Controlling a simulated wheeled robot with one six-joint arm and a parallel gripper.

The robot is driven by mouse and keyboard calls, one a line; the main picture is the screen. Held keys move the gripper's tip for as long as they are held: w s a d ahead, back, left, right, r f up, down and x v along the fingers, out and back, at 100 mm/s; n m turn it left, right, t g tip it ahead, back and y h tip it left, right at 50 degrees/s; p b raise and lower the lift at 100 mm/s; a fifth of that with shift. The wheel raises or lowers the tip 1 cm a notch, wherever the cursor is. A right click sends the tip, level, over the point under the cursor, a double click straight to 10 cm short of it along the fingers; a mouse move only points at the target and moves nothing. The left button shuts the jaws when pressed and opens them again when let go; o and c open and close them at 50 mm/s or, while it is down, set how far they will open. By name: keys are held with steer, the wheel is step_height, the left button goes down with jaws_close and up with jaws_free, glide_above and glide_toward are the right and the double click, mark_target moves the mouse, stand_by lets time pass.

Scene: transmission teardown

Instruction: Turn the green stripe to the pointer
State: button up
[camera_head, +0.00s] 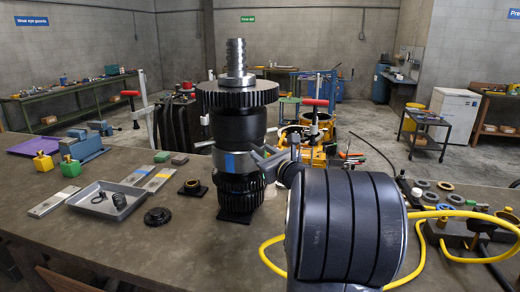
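A tall dark gear stack (238,125) stands upright on the bench, with a wide toothed gear near its top and a splined metal shaft above. A blue stripe (230,162) shows on the grey collar low on the stack. No green stripe shows on the visible side. A pointer cannot be clearly made out; a small light piece (204,144) sits at the stack's left edge. My gripper (264,158) is at the right side of the collar, its fingers spread apart against or very near it. Whether they grip the collar cannot be told.
A grey tray (88,208) with small parts, a black ring (157,217) and a small flanged part (193,186) lie left of the stack. Yellow hose (424,214) and several rings lie at right. My large dark arm link hides the bench's front right.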

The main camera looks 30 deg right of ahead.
steer(key=shift+w, duration=1.15)
steer(key=shift+c, duration=0.5)
jaws_close()
